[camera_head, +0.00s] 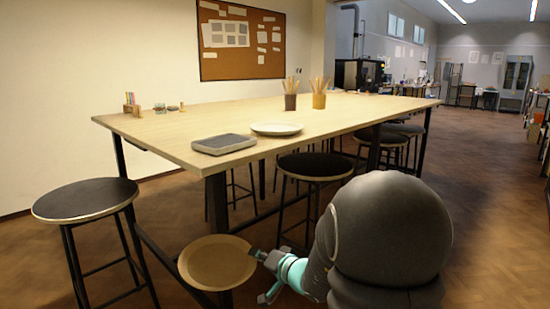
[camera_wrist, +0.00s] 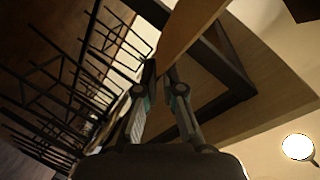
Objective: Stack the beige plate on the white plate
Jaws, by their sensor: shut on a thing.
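The beige plate (camera_head: 216,264) is held by its right rim in my gripper (camera_head: 262,256), low beside the table's near end and below the tabletop. Its round inner face shows in the head view. In the wrist view, the beige plate (camera_wrist: 192,28) shows edge-on between the fingers of my gripper (camera_wrist: 162,72). The white plate (camera_head: 277,128) lies flat and empty on the tabletop, near the table's front edge. I cannot make out the white plate in the wrist view.
A grey slab (camera_head: 224,144) lies left of the white plate on the wooden table (camera_head: 190,125). Two pencil cups (camera_head: 319,100) stand behind it. A dark stool (camera_head: 87,199) stands at left, and another stool (camera_head: 314,166) is under the table's front edge. The tabletop's middle is clear.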

